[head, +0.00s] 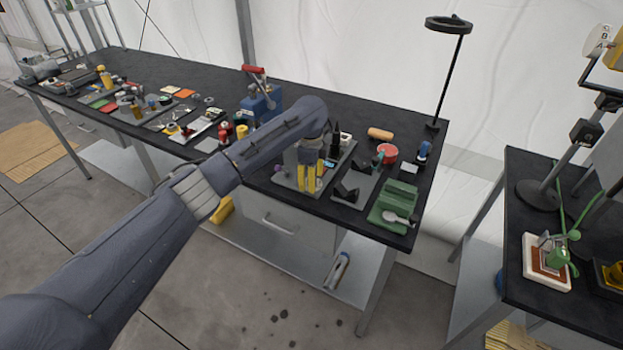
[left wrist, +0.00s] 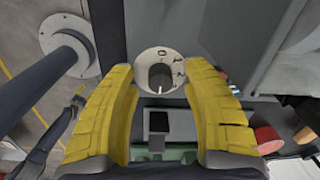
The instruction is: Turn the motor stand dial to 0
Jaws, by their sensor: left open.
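The dial (left wrist: 147,88) shows in the left wrist view as a white round plate with dark marks, among them what look like 0, 1 and 2 along its upper and right side. A dark grey knob (left wrist: 160,76) stands at its middle. Which mark the knob points to is unclear. My left gripper (left wrist: 165,115) is open, its yellow fingers on either side of the dial, with gaps to the knob. In the head view my left gripper (head: 310,182) points down over the bench's near side. I cannot make out the dial there.
The black workbench (head: 345,97) holds several tools and parts. A blue vise (head: 262,103) with a red handle is left of my left arm. A red round tin (head: 387,153) and a green tray (head: 392,207) lie to the right. A lamp (head: 437,75) stands at the back.

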